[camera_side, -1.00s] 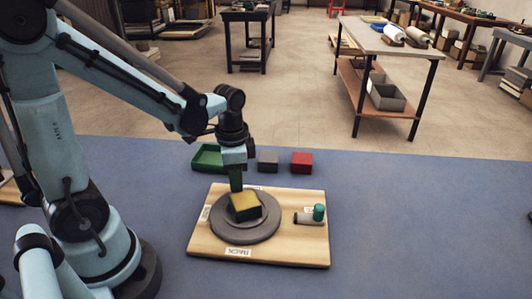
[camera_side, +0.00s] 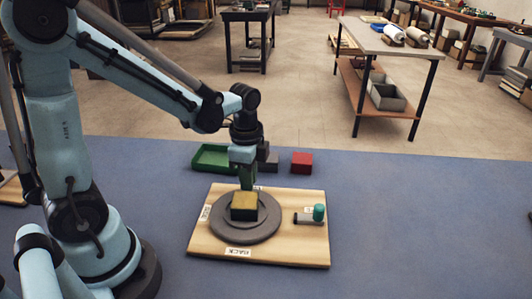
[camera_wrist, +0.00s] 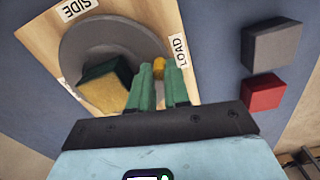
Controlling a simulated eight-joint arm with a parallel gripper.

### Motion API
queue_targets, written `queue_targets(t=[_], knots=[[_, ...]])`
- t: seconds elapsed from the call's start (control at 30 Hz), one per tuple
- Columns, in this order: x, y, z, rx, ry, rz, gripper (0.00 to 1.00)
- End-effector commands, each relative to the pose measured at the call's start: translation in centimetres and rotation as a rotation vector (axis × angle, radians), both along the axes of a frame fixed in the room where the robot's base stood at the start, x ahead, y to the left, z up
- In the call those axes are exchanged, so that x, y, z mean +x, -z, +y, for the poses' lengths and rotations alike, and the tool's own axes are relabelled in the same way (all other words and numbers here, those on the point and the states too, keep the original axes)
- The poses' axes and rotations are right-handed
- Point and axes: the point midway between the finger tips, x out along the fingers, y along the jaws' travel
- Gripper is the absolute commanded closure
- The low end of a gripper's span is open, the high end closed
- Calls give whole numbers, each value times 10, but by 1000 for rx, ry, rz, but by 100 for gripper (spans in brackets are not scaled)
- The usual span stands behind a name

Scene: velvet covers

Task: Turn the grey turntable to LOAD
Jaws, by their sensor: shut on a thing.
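The grey turntable (camera_side: 262,236) is a flat disc on a wooden board (camera_side: 303,252); it also shows in the wrist view (camera_wrist: 95,38). A dark green block with a yellow top (camera_side: 244,201) sits on it, also in the wrist view (camera_wrist: 104,92). My gripper (camera_side: 247,187) points down at the disc's far edge. In the wrist view its green fingers (camera_wrist: 159,80) are shut on a small yellow knob (camera_wrist: 158,66) at the disc's rim. The LOAD label (camera_wrist: 180,52) lies on the board just beside the fingers. The knob is hidden in the side view.
A teal-topped peg on a grey bar (camera_side: 318,212) stands at the board's right. Behind the board are a green tray (camera_side: 211,158), a grey block (camera_wrist: 270,45) and a red block (camera_side: 301,162). A SIDE label (camera_wrist: 76,9) shows too. The blue mat right of the board is clear.

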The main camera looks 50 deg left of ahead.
Motion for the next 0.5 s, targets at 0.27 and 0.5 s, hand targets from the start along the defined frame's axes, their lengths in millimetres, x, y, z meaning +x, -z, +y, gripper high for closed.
queue_targets(t=[0.27,0.5], knots=[[2,0,-3,-1,45,0,100],[3,0,-3,-2,56,1,100]])
